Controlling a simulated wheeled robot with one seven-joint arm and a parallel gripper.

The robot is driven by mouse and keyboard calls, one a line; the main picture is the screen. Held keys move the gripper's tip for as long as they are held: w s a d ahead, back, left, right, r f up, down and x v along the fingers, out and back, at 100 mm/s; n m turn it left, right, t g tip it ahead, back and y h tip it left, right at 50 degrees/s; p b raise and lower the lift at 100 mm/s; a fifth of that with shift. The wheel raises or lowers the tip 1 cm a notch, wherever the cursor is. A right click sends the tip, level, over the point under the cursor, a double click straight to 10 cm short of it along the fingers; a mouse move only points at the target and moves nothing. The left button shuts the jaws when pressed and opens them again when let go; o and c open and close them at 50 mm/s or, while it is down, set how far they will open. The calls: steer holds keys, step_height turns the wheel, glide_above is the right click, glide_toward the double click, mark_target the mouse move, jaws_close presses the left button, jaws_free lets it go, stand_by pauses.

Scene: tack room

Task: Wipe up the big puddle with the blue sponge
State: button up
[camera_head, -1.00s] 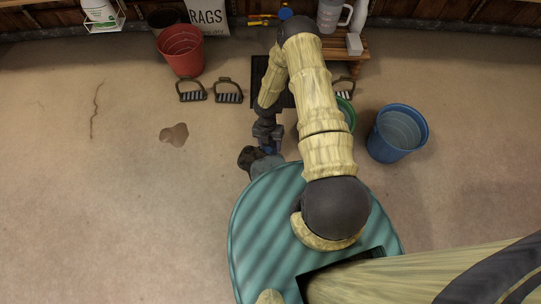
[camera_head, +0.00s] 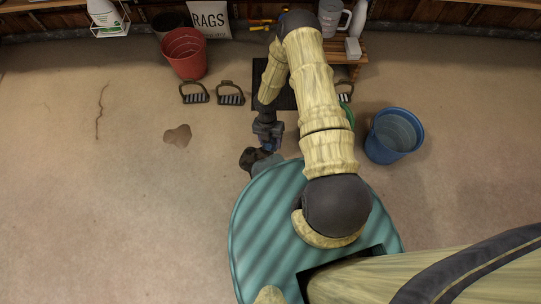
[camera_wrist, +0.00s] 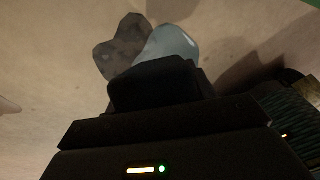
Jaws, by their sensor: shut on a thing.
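My gripper (camera_head: 268,142) points down at the floor just in front of my base, shut on a small blue thing, probably the blue sponge (camera_head: 270,148), mostly hidden by the fingers. In the wrist view the dark gripper (camera_wrist: 158,85) hides what it holds. Just beyond it lies a pale blue-grey puddle (camera_wrist: 172,44), touching or overlapping a dark grey patch (camera_wrist: 120,45). In the head view the dark patch (camera_head: 250,157) shows beside the gripper, and the puddle is partly hidden by my base. Contact between sponge and floor cannot be told.
A brown stain (camera_head: 177,135) and a thin crack-like line (camera_head: 101,110) lie on the floor to the left. A red bucket (camera_head: 184,54), stirrups (camera_head: 230,94) and a dark mat (camera_head: 265,75) are farther back. A blue bucket (camera_head: 394,136) stands right. The left floor is mostly clear.

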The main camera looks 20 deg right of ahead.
steer(key=s+a+r+p, duration=0.1)
steer(key=s+r+p, duration=0.5)
steer(key=p, duration=0.1)
steer(key=shift+s+a, duration=0.25)
steer(key=shift+a, duration=0.15)
steer(key=shift+w, duration=0.1)
steer(key=w+d+r+m+t+y+p, duration=0.1)
steer(key=w+r+m+t+p, duration=0.1)
steer(key=w+r+m, duration=0.8)
steer(key=w+d+r+m+t+y+p, duration=0.1)
steer(key=w+r+m+t+p, duration=0.1)
steer(key=w+r+m, duration=0.9)
step_height(320, 180, up, 5)
steer(key=m+t, duration=0.1)
steer(key=m, duration=0.7)
steer(key=shift+w+d+r, duration=0.15)
steer(key=shift+d+r, duration=0.05)
steer(key=shift+d, duration=0.05)
